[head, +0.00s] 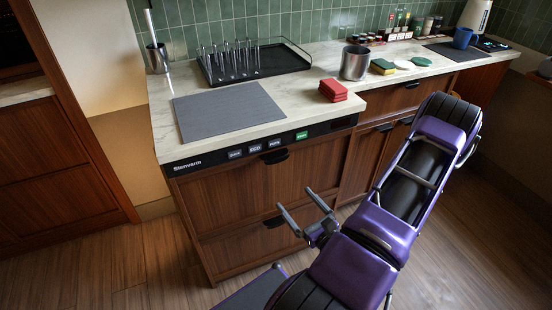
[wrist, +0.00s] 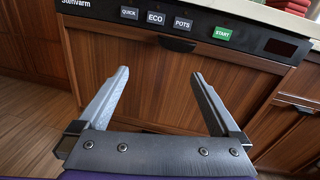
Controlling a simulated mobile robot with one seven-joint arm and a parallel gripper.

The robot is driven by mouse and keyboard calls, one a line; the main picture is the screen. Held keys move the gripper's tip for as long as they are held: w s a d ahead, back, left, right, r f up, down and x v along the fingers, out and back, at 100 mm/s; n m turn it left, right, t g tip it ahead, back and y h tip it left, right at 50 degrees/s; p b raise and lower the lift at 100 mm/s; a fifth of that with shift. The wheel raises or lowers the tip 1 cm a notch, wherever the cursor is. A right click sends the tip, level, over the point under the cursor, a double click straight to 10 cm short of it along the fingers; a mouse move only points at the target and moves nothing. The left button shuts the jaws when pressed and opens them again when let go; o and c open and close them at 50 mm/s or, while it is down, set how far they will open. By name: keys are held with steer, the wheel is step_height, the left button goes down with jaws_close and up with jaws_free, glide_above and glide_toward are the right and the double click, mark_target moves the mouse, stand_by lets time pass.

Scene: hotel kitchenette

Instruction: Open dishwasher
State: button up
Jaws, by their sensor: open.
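The dishwasher (head: 235,190) has a wood-panelled front under a black control strip marked Stenvarm, with small buttons and a green START button. Its front is closed and also fills the wrist view (wrist: 155,80). A dark handle (head: 275,156) sits at the top of the panel, just under the strip; it also shows in the wrist view (wrist: 178,44). A second dark handle (head: 273,221) sits lower on the front. My gripper (head: 298,210) is open and empty in front of the panel. In the wrist view its fingertips (wrist: 160,74) are below the upper handle, apart from it.
Wooden cabinets (head: 372,140) with dark handles stand to the right. The wooden floor (head: 100,265) at front left is clear.

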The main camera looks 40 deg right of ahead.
steer(key=d+m+h, duration=0.1)
steer(key=m+h, duration=0.1)
glide_toward(277, 162)
steer(key=x, duration=1)
steer(key=shift+w+f+b, duration=0.1)
steer(key=shift+f+b, duration=0.05)
steer(key=shift+b, duration=0.15)
jaws_close()
